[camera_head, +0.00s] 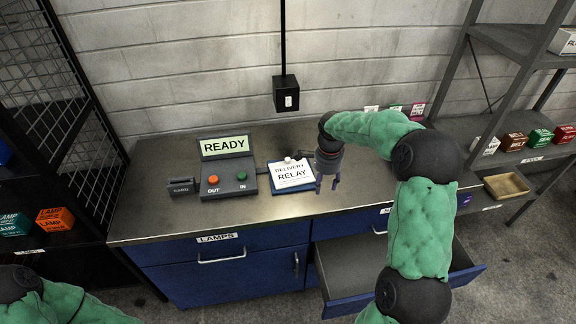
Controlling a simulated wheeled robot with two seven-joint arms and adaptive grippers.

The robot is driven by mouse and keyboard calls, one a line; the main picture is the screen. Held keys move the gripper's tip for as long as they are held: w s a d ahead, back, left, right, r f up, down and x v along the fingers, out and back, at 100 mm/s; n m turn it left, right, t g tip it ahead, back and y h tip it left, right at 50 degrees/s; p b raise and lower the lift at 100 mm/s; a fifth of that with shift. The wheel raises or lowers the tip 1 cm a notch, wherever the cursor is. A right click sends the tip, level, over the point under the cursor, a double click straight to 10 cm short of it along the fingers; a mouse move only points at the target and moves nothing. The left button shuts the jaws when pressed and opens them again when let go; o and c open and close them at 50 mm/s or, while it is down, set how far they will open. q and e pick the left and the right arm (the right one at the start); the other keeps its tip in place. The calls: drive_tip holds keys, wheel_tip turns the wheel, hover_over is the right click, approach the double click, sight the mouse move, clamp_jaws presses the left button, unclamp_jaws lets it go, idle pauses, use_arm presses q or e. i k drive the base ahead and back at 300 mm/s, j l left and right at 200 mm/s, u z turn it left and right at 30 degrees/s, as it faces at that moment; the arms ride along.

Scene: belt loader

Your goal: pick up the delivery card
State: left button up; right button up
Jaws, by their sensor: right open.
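The delivery card (293,176) is a white card reading "DELIVERY RELAY". It lies on a blue board with a clip at its top edge, on the metal counter (150,213). My right gripper (327,185) is open and points down just right of the card, near its right edge. I cannot tell whether it touches the board. It holds nothing that I can see. My left arm shows only at the bottom left corner, and its gripper is out of view.
A console (228,168) reading "READY", with orange and green buttons, stands left of the card. A small card slot box (182,187) is beside it. An open drawer (350,300) juts out below the counter. Shelves with boxes stand on both sides; a tan tray (506,186) is at right.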

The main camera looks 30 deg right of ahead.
sight(287, 174)
drive_tip(key=i, duration=0.85)
